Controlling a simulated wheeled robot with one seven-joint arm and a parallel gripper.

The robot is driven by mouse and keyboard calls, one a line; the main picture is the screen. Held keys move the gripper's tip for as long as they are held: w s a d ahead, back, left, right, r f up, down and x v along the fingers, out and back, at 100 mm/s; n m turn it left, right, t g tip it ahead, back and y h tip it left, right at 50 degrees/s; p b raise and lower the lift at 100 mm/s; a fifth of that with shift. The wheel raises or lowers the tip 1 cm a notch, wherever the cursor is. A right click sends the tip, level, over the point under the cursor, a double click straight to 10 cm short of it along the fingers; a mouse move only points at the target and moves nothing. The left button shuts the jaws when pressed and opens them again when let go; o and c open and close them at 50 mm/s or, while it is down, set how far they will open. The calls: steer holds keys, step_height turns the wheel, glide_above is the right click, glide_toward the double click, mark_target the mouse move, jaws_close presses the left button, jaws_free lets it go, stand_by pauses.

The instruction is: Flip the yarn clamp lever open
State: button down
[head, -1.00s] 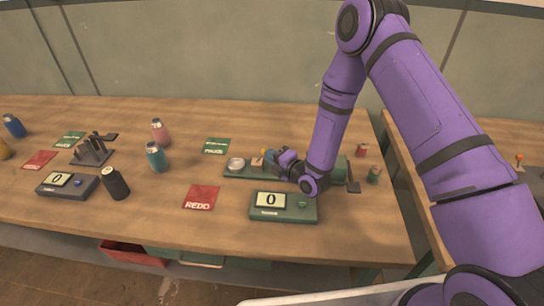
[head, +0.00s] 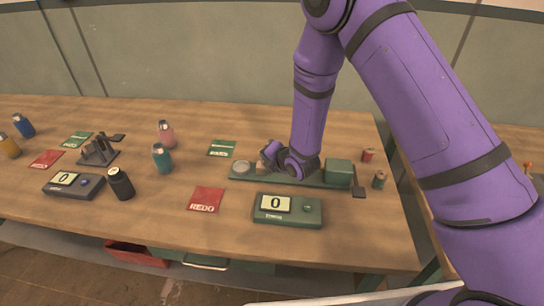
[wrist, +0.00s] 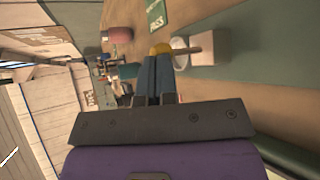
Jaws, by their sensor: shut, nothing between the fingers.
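The yarn clamp is a small tan block (wrist: 209,47) on a long green base (head: 310,181) in the middle right of the table. In the head view my gripper (head: 266,152) is over the clamp and hides the lever and knob. Part of the tan block (head: 262,166) shows there.
A round pale dish (head: 241,168) sits on the base's left end, a green box (head: 339,173) on its right. A display unit (head: 288,210) reading 0 stands in front. A green card (head: 222,148) and a red REDO card (head: 206,200) lie left. Two spools (head: 368,155) stand right.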

steer(key=shift+w+a+r+n+g+h, duration=0.1)
steer(key=shift+w+a+n+g+h, duration=0.15)
steer(key=shift+a+n+h, duration=0.4)
steer(key=shift+r, duration=0.1)
steer(key=shift+s+r, duration=0.1)
steer(key=shift+r, duration=0.6)
